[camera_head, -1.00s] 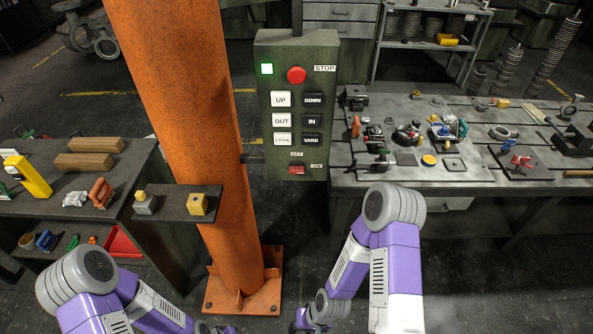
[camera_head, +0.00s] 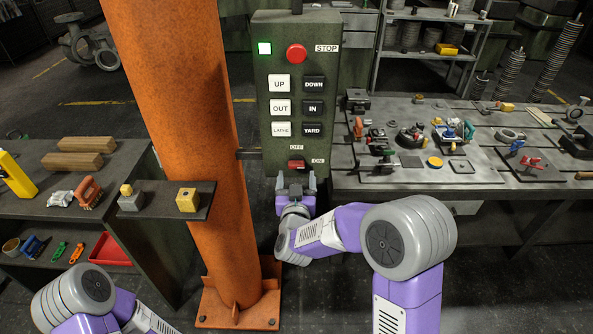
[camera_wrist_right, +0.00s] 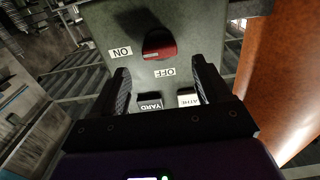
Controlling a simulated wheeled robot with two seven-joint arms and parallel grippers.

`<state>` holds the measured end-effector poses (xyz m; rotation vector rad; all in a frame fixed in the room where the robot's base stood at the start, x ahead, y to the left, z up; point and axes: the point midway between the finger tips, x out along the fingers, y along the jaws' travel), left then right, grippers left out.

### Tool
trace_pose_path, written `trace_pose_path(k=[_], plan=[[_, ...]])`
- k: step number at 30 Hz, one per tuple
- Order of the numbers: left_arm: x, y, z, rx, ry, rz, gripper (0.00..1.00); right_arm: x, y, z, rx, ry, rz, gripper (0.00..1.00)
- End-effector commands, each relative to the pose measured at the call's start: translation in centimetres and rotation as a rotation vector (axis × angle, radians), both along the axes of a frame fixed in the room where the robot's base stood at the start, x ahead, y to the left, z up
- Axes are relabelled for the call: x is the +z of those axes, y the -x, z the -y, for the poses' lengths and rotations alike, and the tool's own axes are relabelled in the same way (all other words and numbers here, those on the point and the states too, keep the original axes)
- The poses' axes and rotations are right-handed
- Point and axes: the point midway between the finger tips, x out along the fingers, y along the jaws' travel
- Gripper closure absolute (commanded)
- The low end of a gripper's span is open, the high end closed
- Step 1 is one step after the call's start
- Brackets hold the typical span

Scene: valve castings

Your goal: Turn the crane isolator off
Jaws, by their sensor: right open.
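The crane isolator is a red switch (camera_head: 296,164) low on the front of the dark green control box (camera_head: 262,150). An OFF label is above it and an ON label to its right. In the right wrist view the red switch (camera_wrist_right: 159,45) is past the fingertips, with the OFF and ON labels beside it. My right gripper (camera_head: 296,181) is open and empty just below the switch, its fingers pointing at the box; it also shows in the right wrist view (camera_wrist_right: 164,82). I cannot tell whether it touches the box. My left gripper is out of view; only its arm shows.
An orange column (camera_head: 180,120) stands close left. A steel worktable (camera_head: 400,182) with castings is right; a bench (camera_head: 130,170) is left.

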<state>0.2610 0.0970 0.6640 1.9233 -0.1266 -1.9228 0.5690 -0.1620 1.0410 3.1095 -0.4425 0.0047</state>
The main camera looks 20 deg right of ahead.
Motion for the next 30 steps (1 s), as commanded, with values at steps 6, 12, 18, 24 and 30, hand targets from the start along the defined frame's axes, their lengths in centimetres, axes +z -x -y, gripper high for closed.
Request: trace_pose_path(k=[6,12,18,24,30], plan=[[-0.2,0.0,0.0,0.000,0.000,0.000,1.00,-0.1,-3.2,1.0,-0.001,-0.001,-0.001,0.23],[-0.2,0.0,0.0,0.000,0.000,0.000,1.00,-0.1,-4.6,1.3,0.002,-0.002,-0.002,0.23],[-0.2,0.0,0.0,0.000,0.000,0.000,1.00,-0.1,-4.8,1.4,0.003,-0.001,-0.003,0.23],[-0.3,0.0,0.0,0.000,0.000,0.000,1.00,-0.1,-4.8,1.4,0.003,-0.002,-0.003,0.42],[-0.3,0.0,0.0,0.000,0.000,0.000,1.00,-0.1,-4.8,1.3,0.003,-0.002,-0.003,0.72]])
